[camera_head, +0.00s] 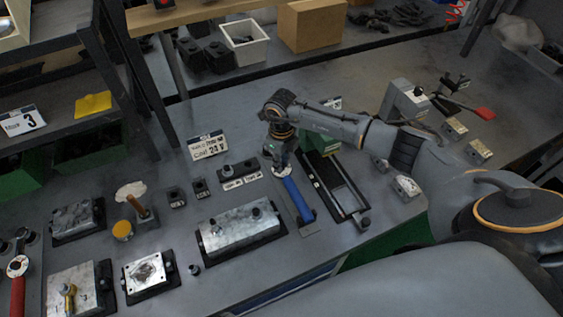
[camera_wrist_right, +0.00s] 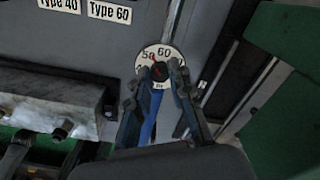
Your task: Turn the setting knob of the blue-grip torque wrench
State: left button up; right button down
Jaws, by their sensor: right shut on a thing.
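The blue-grip torque wrench (camera_head: 297,200) lies on the bench, its blue grip pointing toward the front edge. Its white dial (camera_wrist_right: 147,53) faces up in the right wrist view and shows 50 and 60. A dark setting knob (camera_wrist_right: 160,71) with a red mark sits at the dial's middle. My right gripper (camera_head: 280,165) comes down over the dial end from above. In the wrist view its two fingers (camera_wrist_right: 158,77) stand on either side of the knob and are shut on it. The blue grip (camera_wrist_right: 149,118) shows between the fingers. My left gripper is not in view.
A dark rail frame (camera_head: 342,187) lies right of the wrench. A metal valve block (camera_head: 240,230) stands to its left, with more blocks beyond. A red-handled tool (camera_head: 17,290) lies at the far left. A sign (camera_head: 207,146) stands behind.

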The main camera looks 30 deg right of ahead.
jog(key=m+b, duration=0.1)
jog(key=m, duration=0.2)
jog(key=shift+m, duration=0.3)
jog(key=m, duration=0.4)
jog(key=shift+b, duration=0.3)
jog(key=c, duration=1.2)
grip_release()
notch_tip(320, 180, up, 12)
jog(key=shift+r, duration=0.1)
jog(key=shift+s, duration=0.15)
